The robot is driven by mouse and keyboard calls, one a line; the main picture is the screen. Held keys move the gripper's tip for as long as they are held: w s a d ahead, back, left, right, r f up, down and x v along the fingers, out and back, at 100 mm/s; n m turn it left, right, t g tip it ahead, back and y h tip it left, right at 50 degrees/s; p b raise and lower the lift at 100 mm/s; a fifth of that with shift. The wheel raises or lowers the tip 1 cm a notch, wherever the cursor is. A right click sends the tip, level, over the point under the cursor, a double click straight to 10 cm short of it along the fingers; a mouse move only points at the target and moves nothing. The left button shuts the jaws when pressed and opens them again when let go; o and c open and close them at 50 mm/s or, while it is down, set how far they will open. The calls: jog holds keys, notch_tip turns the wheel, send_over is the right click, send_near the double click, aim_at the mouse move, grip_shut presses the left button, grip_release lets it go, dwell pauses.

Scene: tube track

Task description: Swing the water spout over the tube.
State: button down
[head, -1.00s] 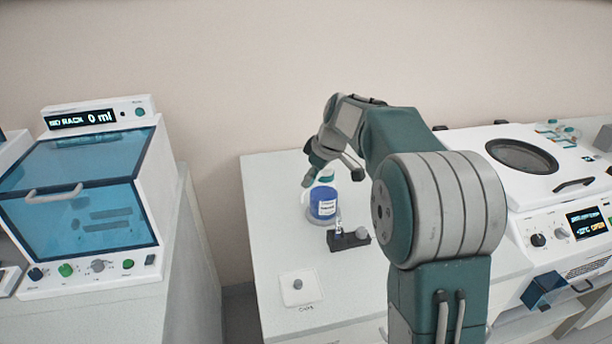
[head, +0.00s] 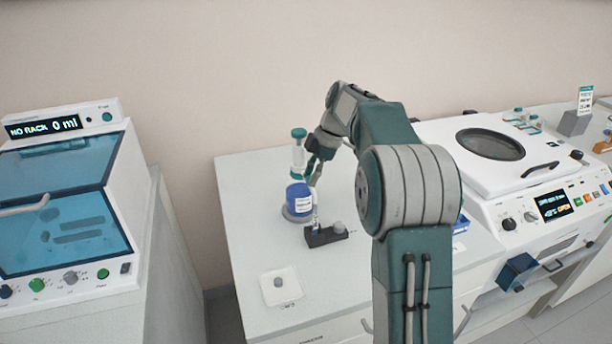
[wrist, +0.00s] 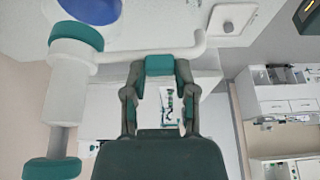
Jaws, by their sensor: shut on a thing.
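The water spout has a white upright column (head: 298,158) with teal caps, behind the blue container. In the wrist view the column (wrist: 67,95) stands at left and its white arm (wrist: 110,55) runs right to a bent tip. My gripper (wrist: 160,72) has its fingers on either side of a teal block on that arm and is shut on it. In the head view my gripper (head: 314,165) is just right of the column. A clear tube (head: 315,215) stands upright in a black holder (head: 326,236) in front. I cannot tell whether the spout tip is over it.
The blue container (head: 298,198) stands left of the tube, close to it. A white pad (head: 280,287) with a grey knob lies at the front of the bench. A white machine (head: 490,160) is at right, and a blue-windowed cabinet (head: 60,210) at left.

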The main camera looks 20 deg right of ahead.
jog(key=shift+d+f, duration=0.15)
jog(key=shift+d, duration=0.05)
dwell(0.4)
jog(key=shift+c, duration=2)
grip_release()
jog(key=shift+w, duration=0.1)
jog(key=shift+d, duration=0.1)
jog(key=v, duration=1.2)
